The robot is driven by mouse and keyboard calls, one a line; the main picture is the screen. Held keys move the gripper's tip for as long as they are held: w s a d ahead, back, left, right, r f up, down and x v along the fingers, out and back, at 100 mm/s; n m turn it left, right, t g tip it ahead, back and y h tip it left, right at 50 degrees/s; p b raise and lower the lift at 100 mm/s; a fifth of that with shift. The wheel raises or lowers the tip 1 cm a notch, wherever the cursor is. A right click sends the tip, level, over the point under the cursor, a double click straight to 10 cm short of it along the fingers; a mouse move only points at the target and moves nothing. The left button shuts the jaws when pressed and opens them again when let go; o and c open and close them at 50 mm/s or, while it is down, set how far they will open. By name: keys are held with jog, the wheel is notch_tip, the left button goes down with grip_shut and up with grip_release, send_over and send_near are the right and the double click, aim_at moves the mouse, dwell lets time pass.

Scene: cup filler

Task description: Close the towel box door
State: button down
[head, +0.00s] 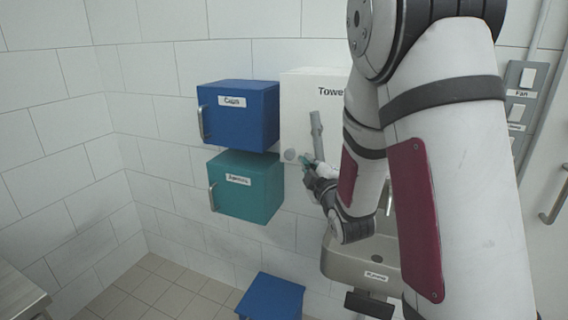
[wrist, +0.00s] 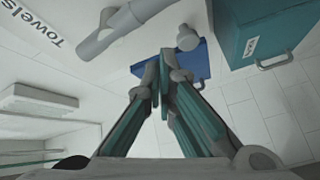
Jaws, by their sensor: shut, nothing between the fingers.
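The white towel box (head: 297,105) hangs on the wall, its "Towels" label partly hidden by my arm in the head view. Its labelled white front (wrist: 60,58) fills the upper left of the wrist view. A grey bar handle (head: 317,135) stands out from the front, also in the wrist view (wrist: 125,25). A small round grey knob (head: 290,155) sits low on the front, left of the handle. My gripper (head: 305,161) is shut and empty, close to the handle's lower end and the knob; contact is unclear. I cannot tell whether the door is fully shut.
A blue box (head: 255,118) and a teal box (head: 262,190) hang to the left. A sink (head: 345,262) is below my arm. A blue stool or bin (head: 270,295) stands on the floor. Switches (head: 522,95) are at right. Floor at lower left is clear.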

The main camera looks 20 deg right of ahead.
aim_at(286, 155)
jog(key=s+a+f+n+y, duration=0.3)
jog(key=a+f+n+y, duration=0.1)
jog(key=n, duration=0.3)
jog(key=w+d+p, duration=0.1)
jog(key=w, duration=1.1)
jog(key=shift+w+r+n+y, duration=0.2)
jog(key=shift+w+n+y, duration=0.1)
jog(key=shift+w+n, duration=0.1)
jog(key=w+b, duration=0.1)
jog(key=w+d+b, duration=0.1)
jog(key=w+b, duration=0.1)
jog(key=w, duration=0.1)
jog(key=shift+d+f, duration=0.1)
jog(key=shift+d, duration=0.25)
jog(key=shift+r, duration=0.2)
